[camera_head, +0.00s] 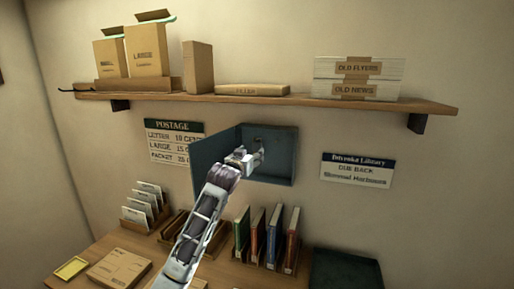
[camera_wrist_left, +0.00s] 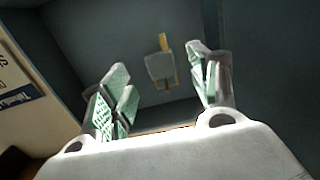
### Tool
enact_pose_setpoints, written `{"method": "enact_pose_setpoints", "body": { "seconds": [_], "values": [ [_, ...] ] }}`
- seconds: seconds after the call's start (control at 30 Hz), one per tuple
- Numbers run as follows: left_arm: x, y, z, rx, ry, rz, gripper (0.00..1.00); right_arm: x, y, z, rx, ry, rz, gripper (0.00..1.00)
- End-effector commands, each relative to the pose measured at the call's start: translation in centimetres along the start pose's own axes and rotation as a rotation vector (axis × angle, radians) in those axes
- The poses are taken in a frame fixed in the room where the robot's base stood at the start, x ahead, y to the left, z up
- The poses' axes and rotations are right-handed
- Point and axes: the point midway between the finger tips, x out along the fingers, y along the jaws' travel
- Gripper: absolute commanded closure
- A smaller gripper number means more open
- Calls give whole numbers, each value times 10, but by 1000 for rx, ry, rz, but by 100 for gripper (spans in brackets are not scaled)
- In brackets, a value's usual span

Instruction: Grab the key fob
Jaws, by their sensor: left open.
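A small grey tag-like thing with a yellow strip, which looks like the key fob (camera_wrist_left: 158,67), shows against the back of the blue-grey wall cabinet (camera_head: 283,171) in the left wrist view. How it is held there is too small to tell. My left gripper (camera_head: 250,157) reaches into the front of the open cabinet in the head view. In the left wrist view its green-padded fingers (camera_wrist_left: 165,90) are wide apart. The fob shows beyond them, between the tips, with nothing gripped. In the head view the fob is mostly hidden or too small to make out. My right gripper is not in view.
The cabinet door (camera_head: 212,154) stands open to the left of my gripper. A shelf (camera_head: 270,99) with boxes runs above. Below, a desk holds upright books (camera_head: 273,235), an envelope rack (camera_head: 147,207) and a dark tray (camera_head: 345,270). A library sign (camera_head: 357,171) hangs right.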

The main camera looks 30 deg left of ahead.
Motion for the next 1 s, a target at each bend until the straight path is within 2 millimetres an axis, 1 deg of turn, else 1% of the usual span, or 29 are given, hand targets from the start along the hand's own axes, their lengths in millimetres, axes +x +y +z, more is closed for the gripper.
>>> {"method": "enact_pose_setpoints", "body": {
  "seconds": [0.27, 0.53, 0.67, 1.0],
  "values": [
    [2, 0, 0, 0, 1, 0, 39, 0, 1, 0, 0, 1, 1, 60],
    [5, 0, -1, 0, 1, 0, 39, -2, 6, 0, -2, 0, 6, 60],
    [13, 1, -2, -1, 1, 0, 39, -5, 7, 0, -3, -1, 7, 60],
    [41, 2, -2, 0, 1, 0, 39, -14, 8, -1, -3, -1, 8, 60]
  ]
}}
